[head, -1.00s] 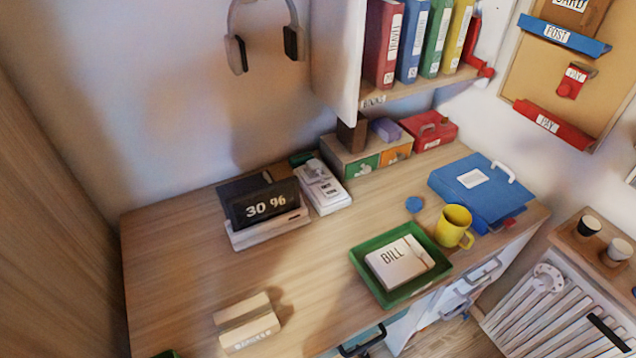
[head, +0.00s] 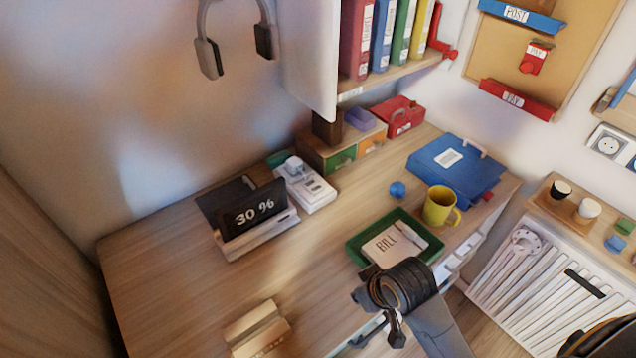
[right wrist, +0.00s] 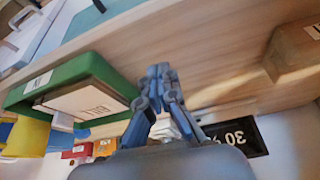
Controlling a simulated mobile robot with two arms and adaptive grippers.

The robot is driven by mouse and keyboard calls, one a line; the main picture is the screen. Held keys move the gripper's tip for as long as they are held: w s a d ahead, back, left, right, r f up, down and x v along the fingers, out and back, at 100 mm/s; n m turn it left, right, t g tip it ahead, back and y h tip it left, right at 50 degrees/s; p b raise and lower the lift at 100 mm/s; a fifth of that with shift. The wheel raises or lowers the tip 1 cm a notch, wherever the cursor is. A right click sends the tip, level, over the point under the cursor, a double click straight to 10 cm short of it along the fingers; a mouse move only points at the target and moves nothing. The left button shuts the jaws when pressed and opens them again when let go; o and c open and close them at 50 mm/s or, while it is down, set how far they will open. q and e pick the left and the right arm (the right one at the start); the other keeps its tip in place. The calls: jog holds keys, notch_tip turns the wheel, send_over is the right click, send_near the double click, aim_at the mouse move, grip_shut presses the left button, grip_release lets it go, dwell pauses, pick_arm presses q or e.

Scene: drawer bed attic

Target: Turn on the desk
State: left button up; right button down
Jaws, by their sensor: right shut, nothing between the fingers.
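The wooden desk (head: 170,290) fills the lower middle of the head view. A white power strip (head: 309,189) lies at its back, beside a dark screen (head: 254,208) reading "30 %" on a pale stand. My right gripper (right wrist: 161,75) is shut and empty in the right wrist view. The green tray (right wrist: 88,62) is left of its fingers there, and the 30 % screen (right wrist: 236,137) is to their lower right. In the head view my right arm comes in at the desk's front edge, near the tray. My left gripper is not in view.
The green tray (head: 354,251) holds a "BILL" paper; a yellow mug (head: 438,206) stands beside it. A blue folder (head: 440,168), small drawers (head: 327,158) and a red box (head: 402,117) are at the back right. A wooden block (head: 257,330) lies in front. The left desktop is clear.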

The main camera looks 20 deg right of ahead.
jog(key=w+d+r+t, duration=0.1)
jog(key=w+r, duration=0.3)
jog(key=w, duration=0.4)
jog(key=w+d+r+t+y, duration=0.1)
jog(key=w+r, duration=0.4)
jog(key=w, duration=0.4)
jog(key=w+d+r+n, duration=0.1)
jog(key=w+r, duration=0.4)
jog(key=w, duration=0.3)
jog(key=shift+w+d+r+t, duration=0.2)
jog(key=shift+w+t, duration=0.15)
jog(key=shift+t, duration=0.05)
send_over(316, 187)
jog(key=s, duration=0.2)
jog(key=f, duration=0.8)
jog(key=shift+w+d, duration=0.25)
jog(key=shift+d, duration=0.05)
jog(key=f, duration=0.2)
jog(key=shift+s+d+f+p, duration=0.1)
jog(key=shift+s+f+p, duration=0.15)
jog(key=shift+f+p, duration=0.1)
jog(key=shift+f, duration=0.6)
jog(key=shift+s+f, duration=0.1)
